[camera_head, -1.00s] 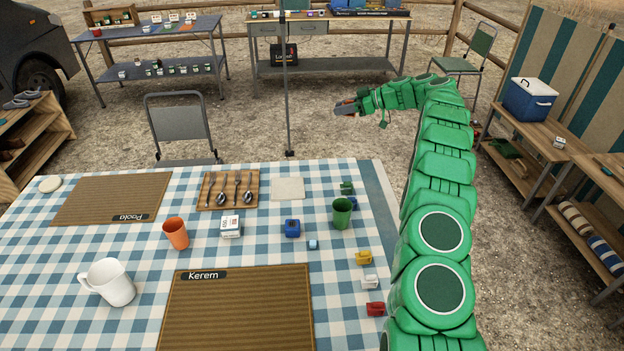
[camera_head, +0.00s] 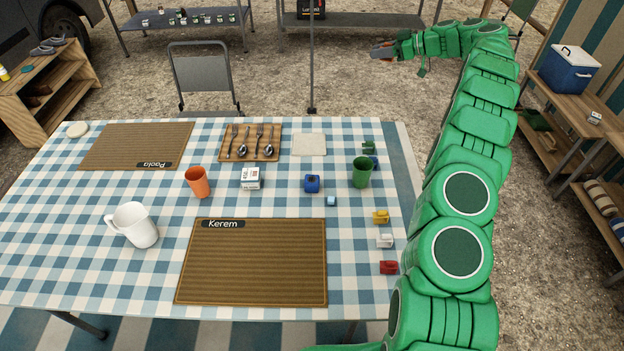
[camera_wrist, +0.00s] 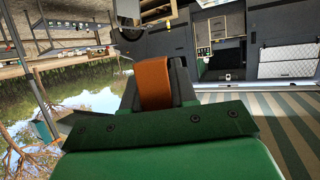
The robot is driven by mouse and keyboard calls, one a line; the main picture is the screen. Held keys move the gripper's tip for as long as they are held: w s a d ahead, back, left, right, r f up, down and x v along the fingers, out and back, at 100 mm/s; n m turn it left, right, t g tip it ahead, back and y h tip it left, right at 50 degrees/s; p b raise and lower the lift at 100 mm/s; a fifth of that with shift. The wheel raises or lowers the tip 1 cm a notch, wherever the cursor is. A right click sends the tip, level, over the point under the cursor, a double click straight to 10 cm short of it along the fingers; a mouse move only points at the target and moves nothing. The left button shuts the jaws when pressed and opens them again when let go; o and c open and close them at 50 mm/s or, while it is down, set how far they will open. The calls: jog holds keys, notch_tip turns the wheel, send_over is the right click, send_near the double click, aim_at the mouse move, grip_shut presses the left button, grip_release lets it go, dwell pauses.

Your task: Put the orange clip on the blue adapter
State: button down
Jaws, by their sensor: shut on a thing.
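My gripper (camera_head: 382,52) is held out in the air beyond the far right part of the table in the head view. It is shut on the orange clip, which shows as an orange band (camera_wrist: 153,84) between the dark fingers in the wrist view. A blue boxy piece (camera_head: 312,184), which looks like the blue adapter, sits on the checked cloth near the table's middle right, well apart from my gripper. Another small blue piece (camera_head: 373,163) is partly hidden behind the green cup. I cannot tell for sure which is the adapter.
The table (camera_head: 70,220) also bears a green cup (camera_head: 361,174), an orange cup (camera_head: 198,183), a white mug (camera_head: 134,226) and a cutlery board (camera_head: 279,131). Yellow (camera_head: 380,217), white (camera_head: 385,241) and red (camera_head: 388,267) pieces line the right edge. A thin pole (camera_head: 311,70) stands behind the table.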

jog(key=shift+d+t, duration=0.3)
jog(key=shift+d, duration=0.15)
jog(key=s+d+f+m+t+h, duration=0.25)
jog(key=s+d, duration=0.25)
jog(key=d, duration=0.3)
jog(key=s+f+m+t, duration=0.1)
jog(key=s+f+m, duration=0.15)
jog(key=s, duration=0.55)
jog(key=s+a+r+n+g+y, duration=0.1)
jog(key=s+a+r+n+g, duration=0.1)
jog(key=s+a, duration=1.15)
jog(key=s+a+r+n+g+y, duration=0.1)
jog(key=s+a+r+n+g, duration=0.15)
jog(key=s+a, duration=1.1)
send_over(307, 178)
jog(key=shift+t+y, duration=0.25)
jog(key=shift+t, duration=0.15)
notch_tip(307, 178, down, 24)
jog(key=shift+f, duration=0.1)
jog(key=shift+w+f+n, duration=0.1)
jog(key=shift+f+n, duration=0.15)
jog(key=shift+f, duration=1.45)
